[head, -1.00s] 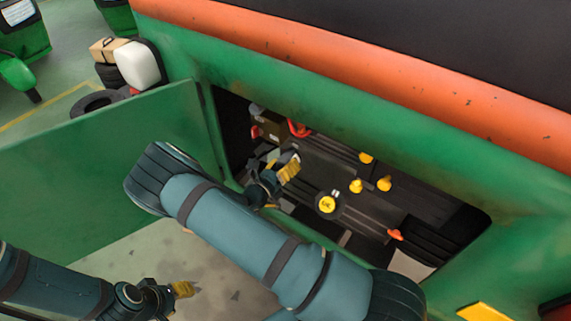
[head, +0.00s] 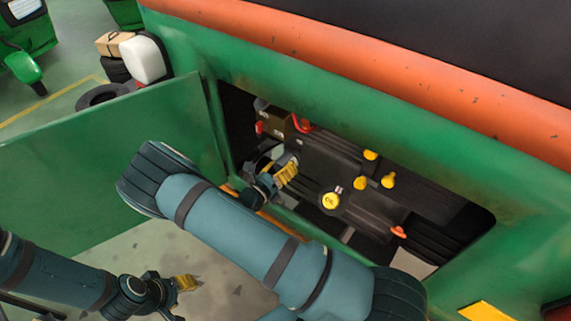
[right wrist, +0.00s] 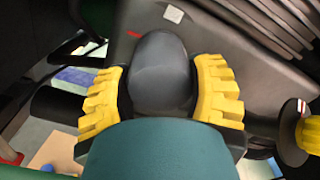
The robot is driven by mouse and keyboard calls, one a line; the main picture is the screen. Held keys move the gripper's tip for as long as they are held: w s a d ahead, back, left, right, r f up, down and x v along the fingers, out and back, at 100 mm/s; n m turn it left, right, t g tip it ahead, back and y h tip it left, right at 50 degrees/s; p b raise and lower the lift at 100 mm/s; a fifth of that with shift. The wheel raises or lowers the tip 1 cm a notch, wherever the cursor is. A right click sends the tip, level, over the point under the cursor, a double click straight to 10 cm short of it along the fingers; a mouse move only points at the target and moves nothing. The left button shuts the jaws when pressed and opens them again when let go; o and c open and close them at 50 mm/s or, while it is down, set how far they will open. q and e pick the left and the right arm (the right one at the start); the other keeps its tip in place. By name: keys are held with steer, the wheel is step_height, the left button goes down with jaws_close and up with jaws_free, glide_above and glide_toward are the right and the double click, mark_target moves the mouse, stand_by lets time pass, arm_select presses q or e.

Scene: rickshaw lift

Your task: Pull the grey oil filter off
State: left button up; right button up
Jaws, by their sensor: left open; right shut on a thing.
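The grey oil filter (right wrist: 160,72) is a dark grey, rounded body between the yellow fingers in the right wrist view. My right gripper (head: 285,174) is shut on it, one finger on each side; the fingers also show in the right wrist view (right wrist: 163,92). This gripper is inside the near left part of the open engine bay in the head view. I cannot tell whether the filter still touches its seat. My left gripper (head: 184,283) is open and empty, low at the left, outside the bay above the floor.
The green bay opening has a door panel (head: 105,165) swung out at its left. Inside, yellow caps (head: 331,201), a red-orange ring (head: 301,124) and an orange handle (head: 398,232) stand close to the right gripper.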

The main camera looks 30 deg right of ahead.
steer(key=shift+s+a, duration=0.25)
steer(key=shift+a, duration=0.25)
steer(key=shift+v, duration=2.5)
